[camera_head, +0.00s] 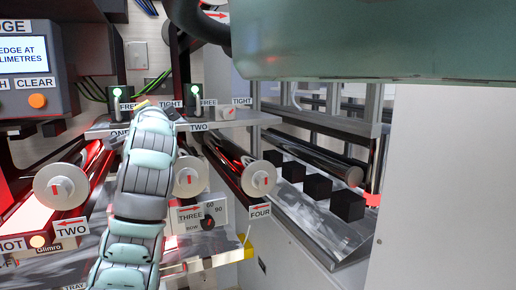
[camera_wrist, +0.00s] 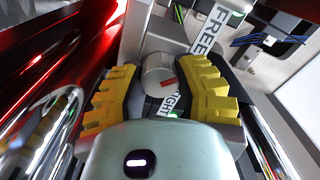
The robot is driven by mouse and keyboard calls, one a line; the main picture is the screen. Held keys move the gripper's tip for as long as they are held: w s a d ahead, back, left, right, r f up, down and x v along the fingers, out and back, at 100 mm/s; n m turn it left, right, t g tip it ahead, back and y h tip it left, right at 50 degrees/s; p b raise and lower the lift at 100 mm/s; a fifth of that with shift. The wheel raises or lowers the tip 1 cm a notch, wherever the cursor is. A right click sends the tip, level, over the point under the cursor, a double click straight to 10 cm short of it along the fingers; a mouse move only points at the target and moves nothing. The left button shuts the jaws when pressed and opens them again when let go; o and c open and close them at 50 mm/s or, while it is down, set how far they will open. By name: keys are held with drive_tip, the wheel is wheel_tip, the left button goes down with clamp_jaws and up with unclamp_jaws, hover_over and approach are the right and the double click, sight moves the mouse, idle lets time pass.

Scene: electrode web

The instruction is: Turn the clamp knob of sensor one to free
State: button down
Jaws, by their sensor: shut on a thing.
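The clamp knob of sensor one (camera_wrist: 157,73) is a round pale metal knob with a red mark, in the middle of the wrist view. Its red mark lies on the lower right part of its face, near the partly covered TIGHT label (camera_wrist: 172,104). The FREE label (camera_wrist: 207,32) is at the upper right. My gripper (camera_wrist: 160,88) has its yellow ridged fingers closed on either side of the knob. In the head view my gripper (camera_head: 150,105) is at the ONE bracket (camera_head: 103,132), between the FREE and TIGHT labels, and hides the knob.
Sensor two's knob (camera_head: 228,113) with its red mark stands to the right on the same bracket. Below are rollers with round white ends, such as one by label FOUR (camera_head: 259,178). Black blocks (camera_head: 347,205) sit on a rail at right. A green housing (camera_head: 370,40) hangs upper right.

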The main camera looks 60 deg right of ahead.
idle(0.4)
drive_tip(key=c, duration=0.6)
unclamp_jaws()
drive_tip(key=v, duration=1.2)
drive_tip(key=shift+d, duration=0.15)
drive_tip(key=shift+s, duration=0.2)
